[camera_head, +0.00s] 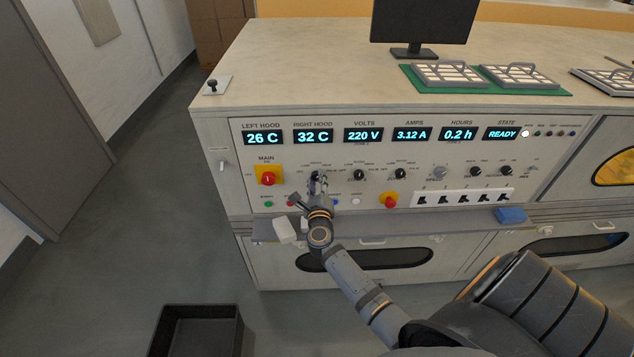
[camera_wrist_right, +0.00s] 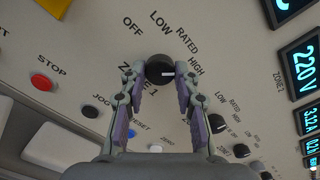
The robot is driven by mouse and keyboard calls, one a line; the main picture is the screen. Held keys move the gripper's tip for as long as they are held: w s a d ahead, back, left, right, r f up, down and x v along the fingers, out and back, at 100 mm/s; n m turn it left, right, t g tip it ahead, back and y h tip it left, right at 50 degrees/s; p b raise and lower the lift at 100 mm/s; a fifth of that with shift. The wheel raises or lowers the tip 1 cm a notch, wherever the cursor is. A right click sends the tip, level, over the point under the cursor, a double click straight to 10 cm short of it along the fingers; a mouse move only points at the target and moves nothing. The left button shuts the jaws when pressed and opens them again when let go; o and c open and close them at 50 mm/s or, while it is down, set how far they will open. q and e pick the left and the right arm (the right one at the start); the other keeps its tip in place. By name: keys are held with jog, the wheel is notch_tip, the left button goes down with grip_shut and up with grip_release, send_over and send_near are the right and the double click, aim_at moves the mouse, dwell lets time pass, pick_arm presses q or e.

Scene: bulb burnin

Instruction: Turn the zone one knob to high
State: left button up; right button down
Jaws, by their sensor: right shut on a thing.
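The zone one knob (camera_wrist_right: 159,68) is a round black knob on the grey panel, with OFF, LOW, RATED and HIGH printed around it. Its white mark lies on the right side in the right wrist view, pointing toward the HIGH label (camera_wrist_right: 196,68). My right gripper (camera_wrist_right: 160,77) is shut on the knob, one finger on each side. In the camera_head view, my right gripper (camera_head: 318,182) is at the panel, largely covering the knob. My left gripper is not in view.
Similar black knobs (camera_head: 359,174) stand to the right. A red-and-yellow main switch (camera_head: 267,176) is to the left, and small push buttons, including a red one (camera_wrist_right: 41,82), lie below. A shelf (camera_head: 400,220) runs under the panel.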

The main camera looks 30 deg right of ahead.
jog(key=shift+f, duration=0.1)
jog(key=c, duration=1)
grip_release()
jog(key=v, duration=1.2)
